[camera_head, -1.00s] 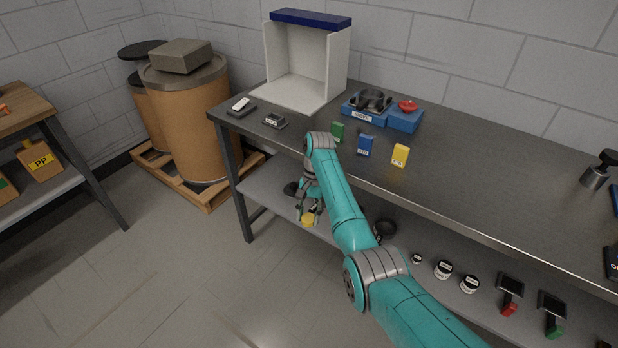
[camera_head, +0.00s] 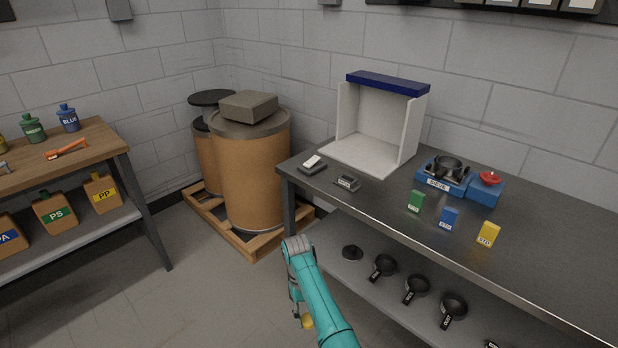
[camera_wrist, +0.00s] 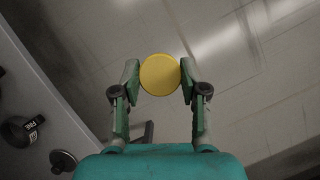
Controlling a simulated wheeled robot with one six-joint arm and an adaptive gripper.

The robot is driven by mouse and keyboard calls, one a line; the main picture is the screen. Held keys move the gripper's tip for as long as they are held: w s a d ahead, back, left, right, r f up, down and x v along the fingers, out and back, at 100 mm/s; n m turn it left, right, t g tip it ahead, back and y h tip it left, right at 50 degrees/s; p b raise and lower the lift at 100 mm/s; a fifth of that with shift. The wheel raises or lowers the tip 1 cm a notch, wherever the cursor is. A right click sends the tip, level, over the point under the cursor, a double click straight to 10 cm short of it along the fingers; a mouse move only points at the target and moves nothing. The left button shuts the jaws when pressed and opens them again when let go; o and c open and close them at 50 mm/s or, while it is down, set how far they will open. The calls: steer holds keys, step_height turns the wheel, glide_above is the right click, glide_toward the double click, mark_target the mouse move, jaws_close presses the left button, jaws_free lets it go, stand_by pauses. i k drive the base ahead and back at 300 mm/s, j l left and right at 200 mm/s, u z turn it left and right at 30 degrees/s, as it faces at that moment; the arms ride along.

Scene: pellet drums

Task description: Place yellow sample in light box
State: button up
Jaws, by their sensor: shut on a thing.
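The yellow sample (camera_wrist: 160,75) is a round yellow disc between my two fingertips in the wrist view. My gripper (camera_wrist: 159,78) is shut on it, one finger on each side. In the head view the sample (camera_head: 307,322) shows small at the end of my gripper (camera_head: 300,314), low over the floor in front of the bench, partly hidden by my arm. The light box (camera_head: 377,125) is a white open-fronted booth with a dark blue top edge. It stands at the back left of the grey bench, and its inside looks empty.
Black pans lie on the shelf below. A brown drum (camera_head: 250,170) stands on a pallet left of the bench.

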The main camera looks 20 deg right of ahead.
mark_target(350, 156)
steer(key=i+j+u, duration=0.2)
steer(key=u, duration=0.3)
steer(key=i+j+u, duration=0.1)
steer(key=u, duration=0.4)
steer(key=i+j+z, duration=0.35)
steer(key=i, duration=0.1)
